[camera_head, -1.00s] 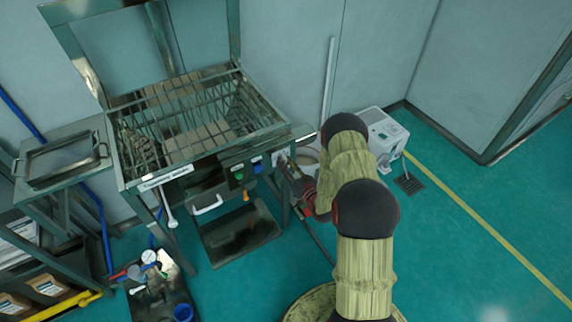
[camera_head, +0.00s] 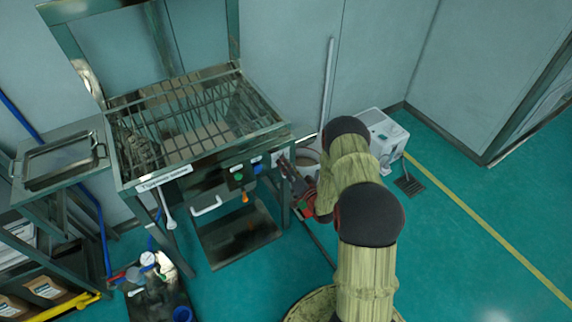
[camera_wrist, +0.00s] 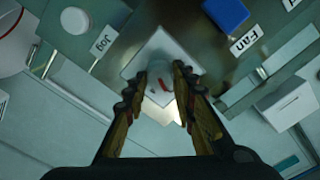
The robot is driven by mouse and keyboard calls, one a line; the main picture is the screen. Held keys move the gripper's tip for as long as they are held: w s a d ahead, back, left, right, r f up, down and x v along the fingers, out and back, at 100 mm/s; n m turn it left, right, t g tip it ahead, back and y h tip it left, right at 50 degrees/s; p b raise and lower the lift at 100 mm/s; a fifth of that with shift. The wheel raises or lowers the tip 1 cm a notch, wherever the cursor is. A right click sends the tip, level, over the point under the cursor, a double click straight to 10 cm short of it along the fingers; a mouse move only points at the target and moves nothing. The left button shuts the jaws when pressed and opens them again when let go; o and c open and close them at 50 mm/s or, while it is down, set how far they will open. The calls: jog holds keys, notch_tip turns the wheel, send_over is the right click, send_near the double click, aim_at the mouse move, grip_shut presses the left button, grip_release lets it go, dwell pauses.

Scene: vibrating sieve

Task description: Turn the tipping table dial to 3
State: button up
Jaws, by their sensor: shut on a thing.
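The tipping table (camera_head: 131,186) stands at the left centre of the head view, a metal frame with a barred top and a white label on its front. In the wrist view, a pale dial (camera_wrist: 160,68) with a red mark sits on a square white plate (camera_wrist: 184,50). My gripper (camera_wrist: 160,84) is shut on the dial, one finger on each side. The fingers hide part of it, and I cannot read any number. In the head view, my gripper (camera_head: 291,178) is at the right end of the table's front panel, mostly hiding the dial.
In the wrist view, a blue button (camera_wrist: 226,12) is near a "Fan" label (camera_wrist: 244,41), and a white button (camera_wrist: 74,20) is near a "Jog" label (camera_wrist: 103,42). In the head view, a green button (camera_head: 238,177) is left of my gripper. A white machine (camera_head: 383,133) stands behind my arm.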

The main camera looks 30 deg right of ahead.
jog(key=o, duration=1.1)
jog(key=shift+o, duration=0.2)
jog(key=s, duration=1.2)
jog(key=shift+d, duration=0.25)
